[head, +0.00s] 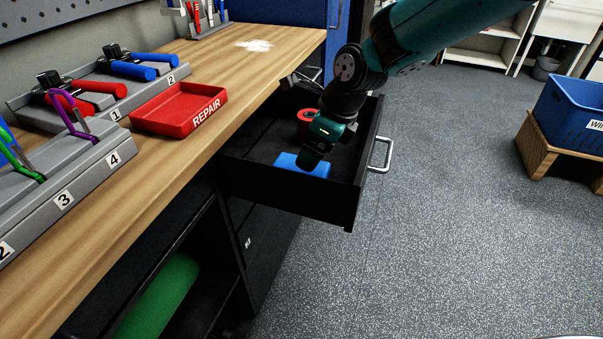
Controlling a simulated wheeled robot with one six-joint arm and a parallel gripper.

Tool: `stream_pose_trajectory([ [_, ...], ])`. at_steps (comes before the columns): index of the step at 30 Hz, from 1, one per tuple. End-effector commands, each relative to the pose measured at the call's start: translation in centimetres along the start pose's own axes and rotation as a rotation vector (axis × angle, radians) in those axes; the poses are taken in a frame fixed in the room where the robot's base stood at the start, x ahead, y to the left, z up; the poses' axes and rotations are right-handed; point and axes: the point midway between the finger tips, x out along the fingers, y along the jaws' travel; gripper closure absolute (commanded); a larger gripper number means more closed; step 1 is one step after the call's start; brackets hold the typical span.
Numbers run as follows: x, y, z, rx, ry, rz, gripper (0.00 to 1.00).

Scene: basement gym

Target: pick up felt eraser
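A blue block (290,163), which looks like the felt eraser, lies in the open black drawer (290,193) below the workbench. My gripper (311,160) reaches down into the drawer, with its dark end right at the blue block. The end hides part of the block. I cannot tell whether the fingers are open or shut, or whether they touch the block. A red round thing (305,115) sits in the drawer behind my gripper, partly hidden.
The wooden workbench (215,55) holds a red REPAIR tray (180,108) and numbered tool racks. A green roll (160,295) lies on the shelf below. A blue bin (575,108) stands at right; the floor between is clear.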

Motion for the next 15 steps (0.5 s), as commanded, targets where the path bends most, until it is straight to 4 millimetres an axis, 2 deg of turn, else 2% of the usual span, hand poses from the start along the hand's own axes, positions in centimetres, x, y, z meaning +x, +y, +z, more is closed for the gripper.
stream_pose_trajectory([
  [1, 1.0, 0.0, 0.0, -0.001, 0.001, 0.001, 0.08],
  [3, 1.7, 0.0, 0.0, -0.001, 0.000, 0.000, 0.08],
  [8, 2.6, 0.0, 0.0, -0.001, 0.000, -0.001, 0.08],
  [15, 6.2, -0.3, 0.0, -0.001, 0.001, 0.001, 0.08],
])
